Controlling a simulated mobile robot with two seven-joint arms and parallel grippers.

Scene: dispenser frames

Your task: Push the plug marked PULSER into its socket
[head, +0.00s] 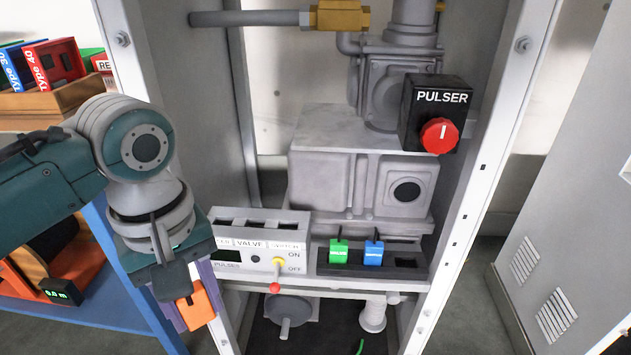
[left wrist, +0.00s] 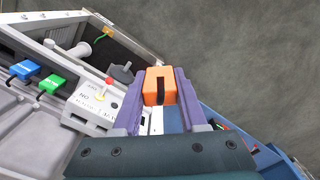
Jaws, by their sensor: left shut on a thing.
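My left gripper (head: 184,306) has purple fingers shut on an orange plug (head: 200,302), held in the air in front of and left of the grey control unit. In the left wrist view the plug (left wrist: 160,84) sits between the fingers, with a dark slot facing the camera. No marking on it is readable. The grey control unit (head: 290,253) has dark openings (head: 256,225) along its top, above labels including VALVE; PULSER is printed lower left on its front. A black box marked PULSER (head: 410,108) with a red knob hangs at right. My right gripper is not in view.
A green plug (head: 338,251) and a blue plug (head: 373,252) stand in a dark strip right of the unit. A yellow-and-red toggle (head: 279,264) sticks out of its front. White cabinet posts (head: 467,200) flank the opening. A blue table (head: 110,300) is at left.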

